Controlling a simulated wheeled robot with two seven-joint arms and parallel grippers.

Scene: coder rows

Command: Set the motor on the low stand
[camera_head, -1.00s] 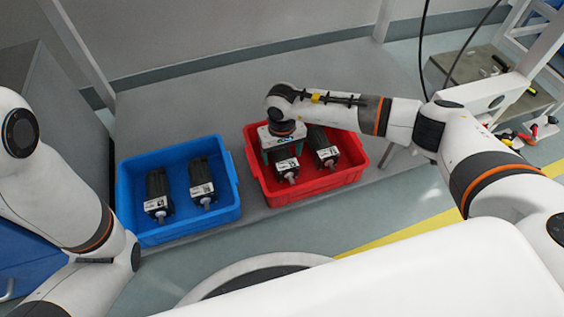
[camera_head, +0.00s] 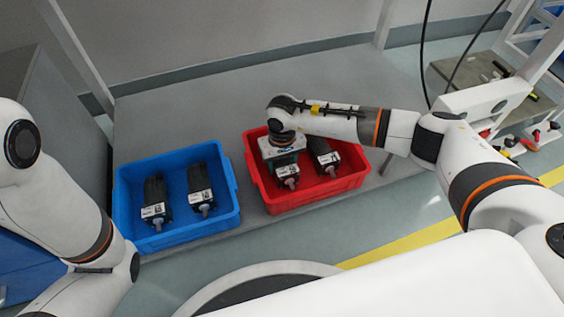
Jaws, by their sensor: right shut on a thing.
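My right gripper (camera_head: 284,160) points down into the red crate (camera_head: 318,199) and is shut on the left one of its two black motors (camera_head: 289,183). The gripper hides the back of this motor; its white label and shaft end show. The other motor (camera_head: 325,152) lies just to the right, apart from the gripper. I cannot tell whether the held motor still touches the crate floor.
A blue crate (camera_head: 190,234) with two black motors (camera_head: 155,198) stands left of the red one. Bare stand surface lies behind the crates. At the right is a small table (camera_head: 490,75) with tools and cables.

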